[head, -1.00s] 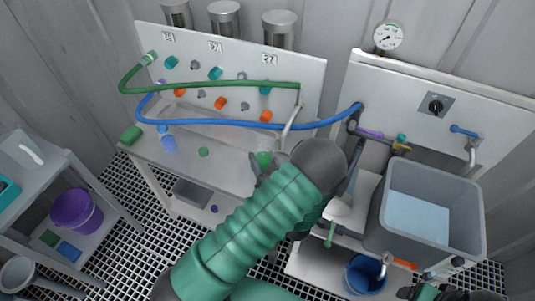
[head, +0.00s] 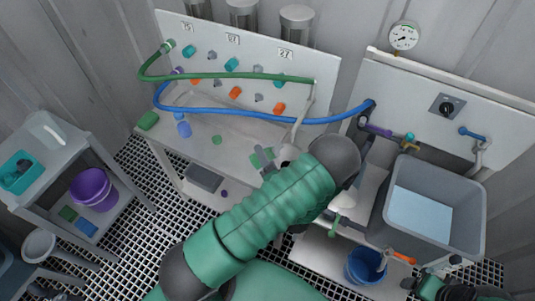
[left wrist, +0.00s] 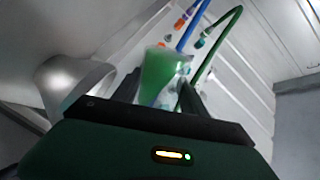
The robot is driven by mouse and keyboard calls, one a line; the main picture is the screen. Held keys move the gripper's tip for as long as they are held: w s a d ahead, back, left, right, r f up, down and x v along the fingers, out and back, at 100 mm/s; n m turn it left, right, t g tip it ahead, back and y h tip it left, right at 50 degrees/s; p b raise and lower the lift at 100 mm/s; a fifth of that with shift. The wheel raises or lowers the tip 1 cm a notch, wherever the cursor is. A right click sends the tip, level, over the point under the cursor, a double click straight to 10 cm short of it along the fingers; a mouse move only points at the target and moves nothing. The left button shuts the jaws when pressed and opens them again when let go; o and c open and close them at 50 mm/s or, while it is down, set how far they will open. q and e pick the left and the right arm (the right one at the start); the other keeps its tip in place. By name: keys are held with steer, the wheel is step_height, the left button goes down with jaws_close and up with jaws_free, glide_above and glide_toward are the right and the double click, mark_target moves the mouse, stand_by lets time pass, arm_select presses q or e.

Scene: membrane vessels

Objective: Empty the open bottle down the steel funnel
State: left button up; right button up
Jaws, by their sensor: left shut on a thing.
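My left gripper (left wrist: 158,98) is shut on a clear bottle of green liquid (left wrist: 160,75), seen between the dark fingers in the left wrist view. In the head view the left gripper (head: 264,158) is over the bench, and its forearm hides part of what lies behind. A grey metallic funnel (left wrist: 72,82) shows left of the bottle in the left wrist view, apart from it.
A grey basin (head: 435,214) stands right of my arm, with a blue bucket (head: 364,267) below. A green hose (head: 235,76) and a blue hose (head: 240,119) cross before the panel. A shelf with a purple bucket (head: 91,187) stands left.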

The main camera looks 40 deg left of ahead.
arm_select(q)
steer(key=shift+r+m+p, duration=0.3)
steer(key=shift+m+p, duration=0.1)
steer(key=shift+p, duration=0.2)
steer(key=shift+s+r+m+p, duration=0.1)
steer(key=shift+m+p, duration=0.3)
steer(key=shift+w+d+r+m+p, duration=0.1)
steer(key=shift+w+r+m+p, duration=0.3)
steer(key=shift+p, duration=0.1)
steer(key=shift+w+d+r+m+p, duration=0.25)
steer(key=shift+w+m+p, duration=0.15)
steer(key=shift+w+m, duration=0.15)
